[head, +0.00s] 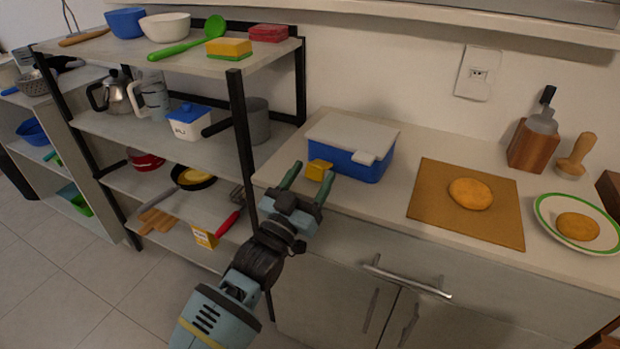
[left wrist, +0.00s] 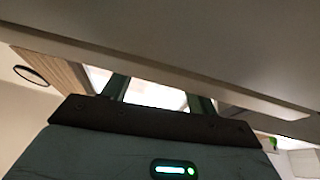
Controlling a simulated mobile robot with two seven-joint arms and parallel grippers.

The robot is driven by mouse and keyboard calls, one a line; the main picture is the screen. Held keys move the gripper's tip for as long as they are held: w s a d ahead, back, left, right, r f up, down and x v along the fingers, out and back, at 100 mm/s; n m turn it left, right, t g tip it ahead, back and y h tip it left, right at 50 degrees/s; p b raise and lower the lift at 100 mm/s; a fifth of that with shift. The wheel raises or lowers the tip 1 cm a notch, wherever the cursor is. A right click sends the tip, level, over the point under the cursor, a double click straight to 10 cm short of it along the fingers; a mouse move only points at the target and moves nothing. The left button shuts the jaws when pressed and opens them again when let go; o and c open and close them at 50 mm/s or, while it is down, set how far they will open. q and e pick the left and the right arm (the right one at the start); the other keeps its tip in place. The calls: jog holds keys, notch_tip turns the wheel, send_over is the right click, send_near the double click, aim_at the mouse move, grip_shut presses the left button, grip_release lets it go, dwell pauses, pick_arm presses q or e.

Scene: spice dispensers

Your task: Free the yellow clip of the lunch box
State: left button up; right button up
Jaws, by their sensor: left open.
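The lunch box (head: 352,164) is blue with a whitish lid and stands on the counter, near its left end. Its yellow clip (head: 319,169) is at the box's left front and shows beyond my fingers. A white clip (head: 366,158) sits at the right front of the lid. My left gripper (head: 313,171) is open, its two green fingers pointing toward the box, one on either side of the yellow clip in the picture. I cannot tell whether they touch it. The left wrist view shows the fingers (left wrist: 158,93) apart, but no recognizable lunch box. My right gripper is not in view.
A shelf rack (head: 180,62) with kitchenware stands close on the left. A brown board (head: 467,204) with a round patty lies right of the box, then a plate (head: 577,222) and a wooden block (head: 530,148). A drawer handle (head: 406,281) projects below the counter.

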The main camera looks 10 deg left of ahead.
pick_arm(q)
jog(key=v, duration=0.8)
jog(key=shift+w+f, duration=0.1)
